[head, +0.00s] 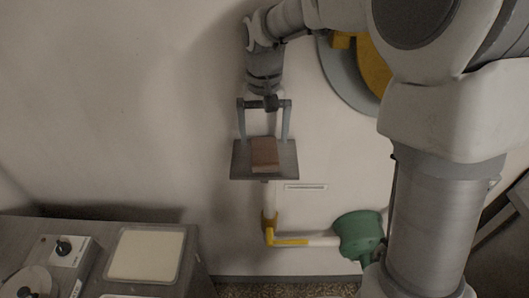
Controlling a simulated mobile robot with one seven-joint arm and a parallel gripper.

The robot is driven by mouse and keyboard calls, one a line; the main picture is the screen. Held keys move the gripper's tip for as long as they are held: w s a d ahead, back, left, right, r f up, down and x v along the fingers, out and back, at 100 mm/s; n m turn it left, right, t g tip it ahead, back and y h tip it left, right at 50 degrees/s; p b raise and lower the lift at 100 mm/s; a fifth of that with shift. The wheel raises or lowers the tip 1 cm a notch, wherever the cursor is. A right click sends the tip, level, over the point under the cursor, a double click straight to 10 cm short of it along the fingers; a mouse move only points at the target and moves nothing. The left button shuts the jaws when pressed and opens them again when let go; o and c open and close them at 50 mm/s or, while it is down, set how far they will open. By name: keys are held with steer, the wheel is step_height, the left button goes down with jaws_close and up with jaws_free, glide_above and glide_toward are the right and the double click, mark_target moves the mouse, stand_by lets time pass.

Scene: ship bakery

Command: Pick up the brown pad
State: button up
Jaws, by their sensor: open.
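The brown pad (264,154) is a small rectangular block lying on a small grey shelf (240,167) in front of the pale wall. My gripper (264,138) is open and points down over the shelf. Its two fingers stand apart, one to the left and one to the right of the pad. A gap shows between each finger and the pad in the head view. I cannot tell how high the fingertips are above the shelf, or whether they are level with the pad.
A grey counter (196,268) at lower left holds a cream tray (146,254) and a control box with a black knob (63,247). Below the shelf are a white and yellow pipe (290,241) and a green fitting (359,236). A yellow and grey round thing (372,68) is behind my arm.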

mark_target(264, 147)
steer(key=shift+f, duration=1.2)
steer(key=c, duration=1.2)
steer(key=shift+o, duration=0.2)
steer(key=shift+r, duration=0.1)
steer(key=r, duration=0.7)
steer(key=shift+s, duration=0.35)
steer(key=s+b, duration=0.3)
steer(key=s, duration=1.6)
steer(key=shift+s+a, duration=0.15)
steer(key=shift+a, duration=0.2)
steer(key=shift+f, duration=0.1)
steer(key=o, duration=0.8)
steer(key=c, duration=0.7)
